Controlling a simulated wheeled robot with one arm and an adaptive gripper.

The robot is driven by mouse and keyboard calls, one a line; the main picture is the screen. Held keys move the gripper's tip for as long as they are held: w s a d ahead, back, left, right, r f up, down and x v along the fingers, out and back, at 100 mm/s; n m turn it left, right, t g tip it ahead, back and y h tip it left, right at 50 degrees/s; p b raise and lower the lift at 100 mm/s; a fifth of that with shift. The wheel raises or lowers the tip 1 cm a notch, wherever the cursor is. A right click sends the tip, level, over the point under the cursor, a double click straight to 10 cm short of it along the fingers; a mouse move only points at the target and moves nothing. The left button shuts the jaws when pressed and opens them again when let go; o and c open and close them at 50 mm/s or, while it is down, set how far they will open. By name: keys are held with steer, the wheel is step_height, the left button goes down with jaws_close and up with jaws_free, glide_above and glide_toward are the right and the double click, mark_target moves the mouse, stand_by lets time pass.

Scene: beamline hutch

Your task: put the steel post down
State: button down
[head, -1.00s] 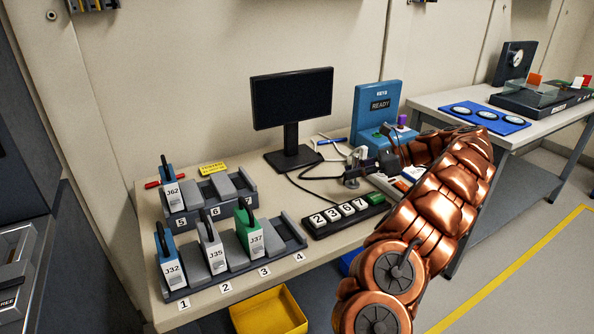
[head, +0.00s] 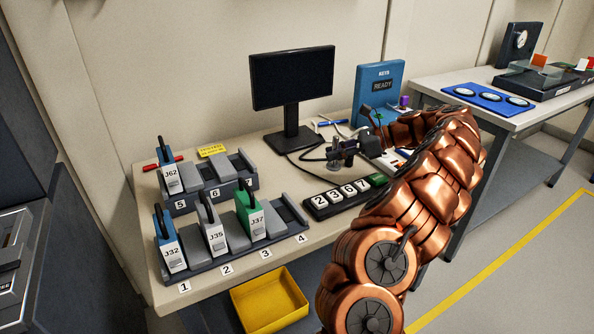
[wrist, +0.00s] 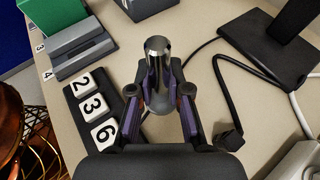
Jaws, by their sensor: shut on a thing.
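The steel post (wrist: 157,50) is a shiny, round-topped metal cylinder in the wrist view. My gripper (wrist: 159,78) is shut on it, with a purple-padded finger on each side.
A black block with number keys (head: 322,211) lies close to the gripper. The monitor (head: 291,135) and a black cable (wrist: 232,100) are near too. Racks with tagged holders (head: 205,262) fill the desk's left. The blue KEYS unit (head: 377,85) stands behind. Bare desk shows around the post.

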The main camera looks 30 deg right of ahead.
steer(key=w+a, duration=0.1)
steer(key=a, duration=0.2)
steer(key=w+a, duration=0.2)
steer(key=a, duration=0.1)
steer(key=w+a+f, duration=0.1)
steer(key=a, duration=0.2)
steer(key=shift+w+a+b, duration=0.3)
steer(key=shift+a, duration=0.05)
steer(key=shift+f, duration=1.85)
steer(key=shift+r, duration=0.1)
steer(key=c, duration=1.1)
jaws_free()
steer(key=shift+b, duration=0.3)
